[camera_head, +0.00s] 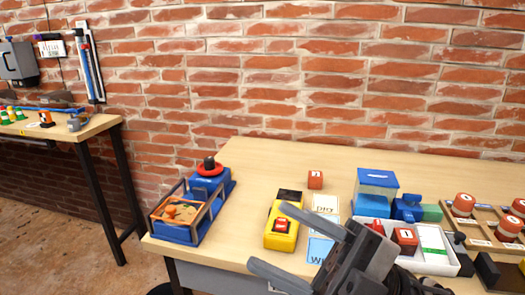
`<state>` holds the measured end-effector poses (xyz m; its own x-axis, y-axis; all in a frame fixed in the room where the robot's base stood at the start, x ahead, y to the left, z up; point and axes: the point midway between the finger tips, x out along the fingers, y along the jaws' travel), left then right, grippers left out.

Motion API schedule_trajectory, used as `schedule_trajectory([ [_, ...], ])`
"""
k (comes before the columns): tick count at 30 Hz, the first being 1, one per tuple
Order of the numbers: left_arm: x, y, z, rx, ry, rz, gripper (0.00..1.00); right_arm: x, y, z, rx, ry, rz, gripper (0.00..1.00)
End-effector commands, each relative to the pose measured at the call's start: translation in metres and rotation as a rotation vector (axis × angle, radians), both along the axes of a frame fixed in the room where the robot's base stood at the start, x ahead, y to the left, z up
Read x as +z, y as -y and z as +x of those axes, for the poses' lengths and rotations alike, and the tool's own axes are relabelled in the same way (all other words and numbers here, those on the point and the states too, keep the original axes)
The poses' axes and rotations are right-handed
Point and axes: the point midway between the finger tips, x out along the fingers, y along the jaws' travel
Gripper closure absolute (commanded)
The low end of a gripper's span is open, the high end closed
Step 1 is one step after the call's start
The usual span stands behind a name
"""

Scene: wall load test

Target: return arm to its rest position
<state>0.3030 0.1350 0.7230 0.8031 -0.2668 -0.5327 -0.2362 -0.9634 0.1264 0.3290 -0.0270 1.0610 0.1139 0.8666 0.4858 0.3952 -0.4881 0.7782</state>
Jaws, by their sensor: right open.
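My right gripper (268,237) comes in from the bottom right, over the front of the wooden table (262,165). Its two dark grey fingers are spread apart and point to the left, with nothing between them. The upper finger overlaps the yellow device (272,240) with a red button in the picture. The gripper body partly covers the cards behind it. I cannot tell how high it is above the table. My left gripper is not in view.
A blue-framed box (180,234) stands at the table's left end. A second table (70,133) stands far left. The back middle is clear.

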Motion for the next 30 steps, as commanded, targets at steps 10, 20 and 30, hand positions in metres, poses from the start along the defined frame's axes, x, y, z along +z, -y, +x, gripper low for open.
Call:
schedule_trajectory([
  [10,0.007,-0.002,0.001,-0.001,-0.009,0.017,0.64,-0.205,0.097,0.061,-0.753,-1.124,0.249,0.49],
  [20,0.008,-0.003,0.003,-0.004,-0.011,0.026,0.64,-0.325,0.111,-0.020,-0.915,-1.641,0.108,0.49],
  [30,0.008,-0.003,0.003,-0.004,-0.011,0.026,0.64,-0.330,0.111,-0.025,-0.919,-1.666,0.099,0.49],
])
